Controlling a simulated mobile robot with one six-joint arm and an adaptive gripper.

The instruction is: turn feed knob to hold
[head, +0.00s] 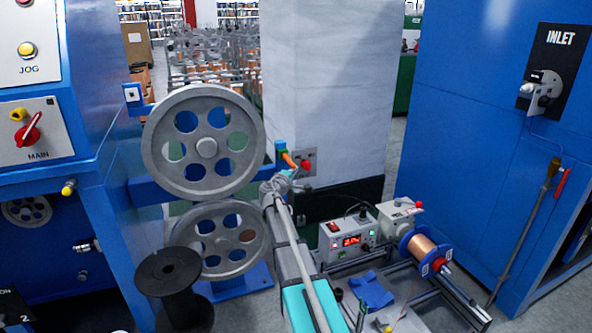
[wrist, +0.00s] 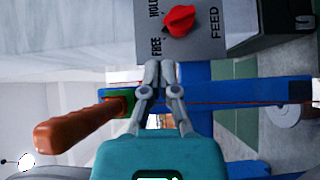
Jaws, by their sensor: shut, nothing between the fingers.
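The red feed knob (wrist: 180,20) sits on a grey plate (wrist: 205,40) marked HOLD, FREE and FEED, seen turned sideways in the wrist view. Which mark the knob points to is not clear to me. In the head view the knob (head: 306,165) is a small red spot on the plate at the pillar. My gripper (wrist: 160,64) is shut and empty. In the wrist view its tips lie just below the knob plate in the picture, apart from the knob. In the head view my gripper (head: 286,176) shows just left of the knob.
An orange-brown handle (wrist: 75,128) with a green collar stands close beside my fingers. A blue bar (wrist: 240,93) runs behind them. Large grey pulleys (head: 203,140) stand left of my arm. A control box (head: 347,238) and copper spool (head: 425,251) sit to the right.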

